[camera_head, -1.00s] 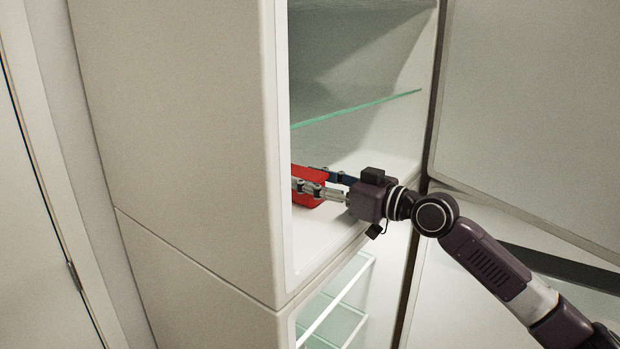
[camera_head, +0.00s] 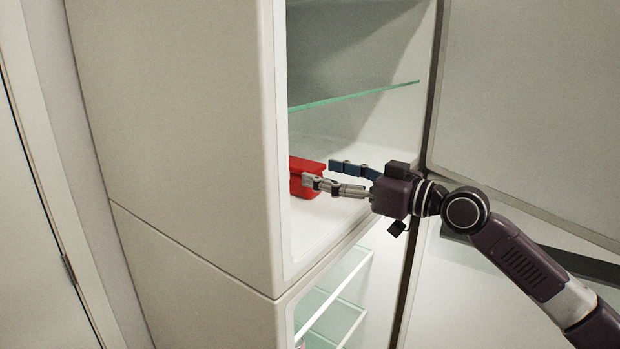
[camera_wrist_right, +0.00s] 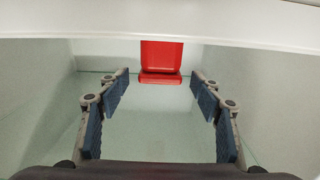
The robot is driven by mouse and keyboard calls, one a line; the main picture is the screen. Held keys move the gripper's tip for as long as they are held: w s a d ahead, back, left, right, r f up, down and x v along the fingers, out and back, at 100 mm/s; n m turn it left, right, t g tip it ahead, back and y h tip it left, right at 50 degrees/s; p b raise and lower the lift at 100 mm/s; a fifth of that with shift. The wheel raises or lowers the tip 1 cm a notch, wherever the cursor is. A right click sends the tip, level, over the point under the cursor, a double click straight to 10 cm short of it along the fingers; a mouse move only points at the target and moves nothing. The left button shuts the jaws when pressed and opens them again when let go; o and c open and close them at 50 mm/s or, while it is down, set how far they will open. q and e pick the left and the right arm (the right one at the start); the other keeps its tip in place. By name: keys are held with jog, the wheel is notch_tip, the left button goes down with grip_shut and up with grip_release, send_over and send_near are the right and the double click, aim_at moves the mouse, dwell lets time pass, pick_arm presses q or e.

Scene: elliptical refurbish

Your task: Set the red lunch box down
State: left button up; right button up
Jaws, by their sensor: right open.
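The red lunch box (camera_head: 307,177) stands on the white floor of the upper fridge compartment (camera_head: 322,222), partly hidden behind the fridge's side wall. My right gripper (camera_head: 319,172) is open, with its fingers just to the right of the box in the head view. In the right wrist view the red lunch box (camera_wrist_right: 161,60) is beyond the spread fingertips of my right gripper (camera_wrist_right: 160,76), with a gap between them and nothing held. My left gripper is not in view.
A glass shelf (camera_head: 355,96) spans the compartment above my gripper. The lower compartment holds more glass shelves (camera_head: 338,318). The fridge side wall (camera_head: 190,130) closes the left, and the open door (camera_head: 535,110) stands at the right.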

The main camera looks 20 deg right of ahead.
jog(key=v, duration=0.2)
jog(key=b+v, duration=0.2)
jog(key=v, duration=0.1)
jog(key=shift+s+d+f, duration=0.2)
jog(key=shift+f, duration=0.1)
jog(key=shift+s+d+r+b, duration=0.3)
jog(key=shift+s+d+b, duration=0.15)
jog(key=shift+s, duration=0.2)
